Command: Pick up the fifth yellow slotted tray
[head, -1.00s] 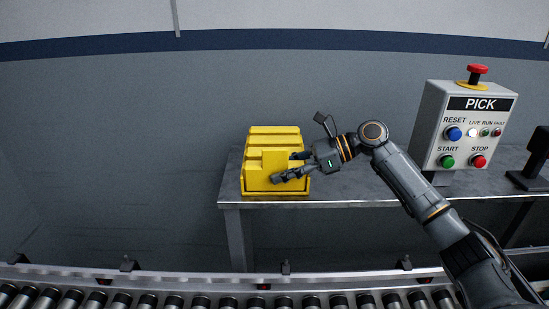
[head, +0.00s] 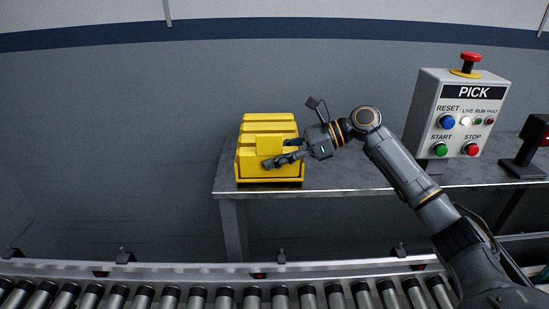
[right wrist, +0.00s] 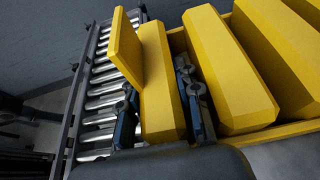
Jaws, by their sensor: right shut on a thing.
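Several yellow slotted trays stand in a row in a yellow bin (right wrist: 284,132), seen in the right wrist view. The bin and trays also show as one yellow block in the head view (head: 268,121). My right gripper (head: 277,153) reaches in from the right at the front of the block. In the right wrist view its two fingers (right wrist: 158,104) are shut on a yellow slotted tray (right wrist: 155,70), one on each side. A flat yellow plate part (right wrist: 124,48) stands up beside it. Whether the held tray touches the bin is unclear. My left gripper is not visible.
The bin stands at the left end of a grey metal table (head: 345,178). A control box marked PICK (head: 458,112) and a dark device (head: 528,150) stand to the right. A roller conveyor (head: 200,290) runs along the front, with an open gap before the table.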

